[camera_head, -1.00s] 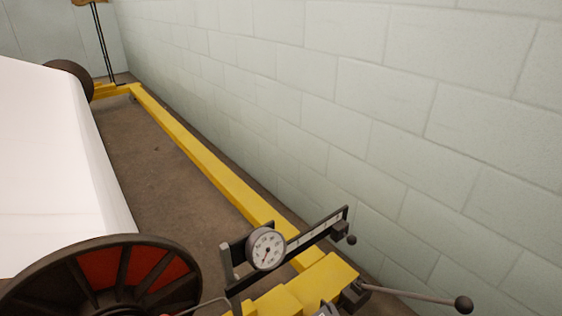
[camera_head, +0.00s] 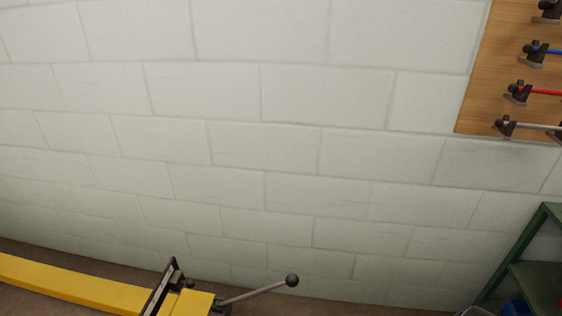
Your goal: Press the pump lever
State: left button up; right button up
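The pump lever (camera_head: 258,291) is a thin grey rod with a dark ball knob (camera_head: 292,280) at its end. It rises to the right from a yellow block (camera_head: 188,303) at the bottom of the head view. A dark upright bracket (camera_head: 166,282) stands just left of the block. The lower part of the pump is cut off by the picture's bottom edge. Neither of my grippers is in view.
A yellow floor beam (camera_head: 75,285) runs along the white block wall (camera_head: 320,150) at the lower left. A wooden board (camera_head: 500,60) with several coloured-handled tools hangs at the upper right. A green shelf (camera_head: 535,270) stands at the lower right.

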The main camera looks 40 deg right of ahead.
aim_at(292, 280)
jog(key=z, duration=1.3)
jog(key=k+l+u, duration=0.1)
jog(key=u, duration=0.35)
jog(key=k+u, duration=0.15)
jog(key=u, duration=0.25)
jog(key=k+l+u, duration=0.1)
jog(key=u, duration=0.35)
jog(key=k+l+z, duration=0.1)
jog(key=z, duration=0.9)
jog(key=i+l, duration=0.05)
